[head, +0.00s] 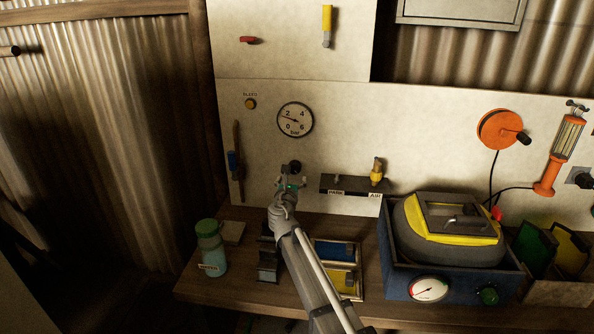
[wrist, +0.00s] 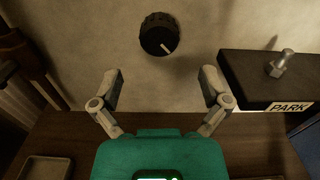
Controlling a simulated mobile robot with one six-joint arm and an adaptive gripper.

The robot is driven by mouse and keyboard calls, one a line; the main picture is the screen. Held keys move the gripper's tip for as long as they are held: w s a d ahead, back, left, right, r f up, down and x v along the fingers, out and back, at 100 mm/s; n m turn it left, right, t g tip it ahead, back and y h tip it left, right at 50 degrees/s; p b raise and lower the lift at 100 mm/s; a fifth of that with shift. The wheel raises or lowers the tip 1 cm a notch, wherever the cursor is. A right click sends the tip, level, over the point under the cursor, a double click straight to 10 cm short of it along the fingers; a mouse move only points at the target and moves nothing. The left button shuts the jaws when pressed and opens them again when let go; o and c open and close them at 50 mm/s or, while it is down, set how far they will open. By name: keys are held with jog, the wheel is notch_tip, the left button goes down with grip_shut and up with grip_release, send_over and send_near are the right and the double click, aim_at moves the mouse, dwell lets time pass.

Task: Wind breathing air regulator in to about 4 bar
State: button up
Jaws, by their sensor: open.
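A black ridged knob (wrist: 159,34) with a white pointer line is on the pale wall panel, near the top of the wrist view. The line points down and right. In the head view the knob (head: 295,166) sits below a round white gauge (head: 295,120) marked 0, 2, 4, 6 and bar. The gauge needle points left and slightly up, seemingly a little under 2. My gripper (wrist: 162,75) is open and empty, its fingers spread below the knob in the wrist view. In the head view my gripper (head: 290,184) is just below the knob and partly overlaps it.
A dark bracket (wrist: 262,82) labelled PARK is right of my gripper, with a yellow fitting (head: 376,172) at its AIR end. A bottle (head: 210,247), a tray (head: 358,285) and a blue box (head: 450,290) holding a yellow-grey helmet (head: 450,232) stand on the bench.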

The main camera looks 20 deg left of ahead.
aim_at(294, 171)
jog(key=shift+x, duration=3.6)
